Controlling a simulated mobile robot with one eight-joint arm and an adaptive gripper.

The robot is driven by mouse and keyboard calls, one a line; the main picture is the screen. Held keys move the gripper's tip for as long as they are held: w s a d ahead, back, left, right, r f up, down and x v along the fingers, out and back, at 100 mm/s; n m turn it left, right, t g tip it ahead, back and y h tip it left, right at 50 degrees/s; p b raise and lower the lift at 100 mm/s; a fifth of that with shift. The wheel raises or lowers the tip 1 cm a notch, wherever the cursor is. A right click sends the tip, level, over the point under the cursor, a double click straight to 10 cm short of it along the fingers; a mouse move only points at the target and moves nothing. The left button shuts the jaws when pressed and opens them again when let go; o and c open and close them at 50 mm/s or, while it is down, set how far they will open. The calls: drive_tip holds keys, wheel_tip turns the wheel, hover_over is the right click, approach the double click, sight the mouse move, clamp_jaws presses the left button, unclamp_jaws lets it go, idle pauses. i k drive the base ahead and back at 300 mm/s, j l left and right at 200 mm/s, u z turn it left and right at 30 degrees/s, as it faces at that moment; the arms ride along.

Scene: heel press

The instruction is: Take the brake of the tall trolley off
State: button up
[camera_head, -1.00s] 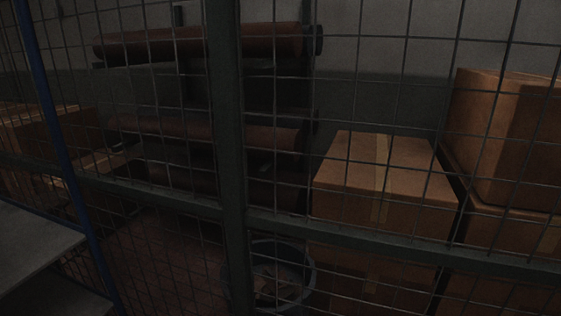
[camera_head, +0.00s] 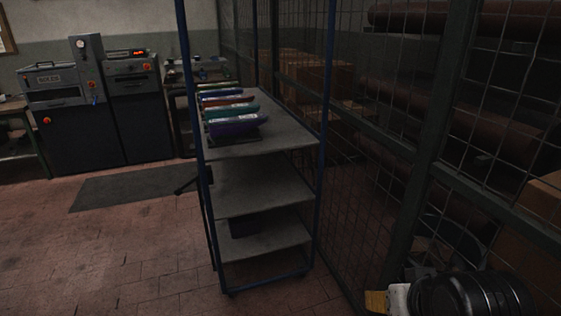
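The tall trolley (camera_head: 262,190) stands in the middle of the view, with blue posts and grey shelves. Its right side is close to the wire mesh fence. A small dark castor (camera_head: 230,292) shows at its near lower corner. The brake cannot be made out, nor whether it is on. What seems to be my gripper (camera_head: 388,300) shows at the bottom right edge, with a black rounded body and white and yellow parts. It is to the right of the trolley's base and apart from it in the picture. Its fingers are not clear.
Several coloured items (camera_head: 228,108) lie on the trolley's top shelf, and a dark box (camera_head: 244,228) is on a lower one. The mesh fence (camera_head: 375,130) bounds the right. Grey machines (camera_head: 95,110) and a dark mat (camera_head: 135,187) are at left. The red tiled floor left of the trolley is clear.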

sight(178, 191)
drive_tip(key=l+u, duration=0.15)
drive_tip(key=u, duration=0.25)
drive_tip(key=l+u, duration=0.2)
drive_tip(key=u, duration=0.2)
drive_tip(key=l+u, duration=0.15)
drive_tip(key=u, duration=0.25)
drive_tip(key=i+l, duration=0.2)
drive_tip(key=i, duration=0.15)
drive_tip(key=i+l, duration=0.15)
drive_tip(key=i, duration=0.2)
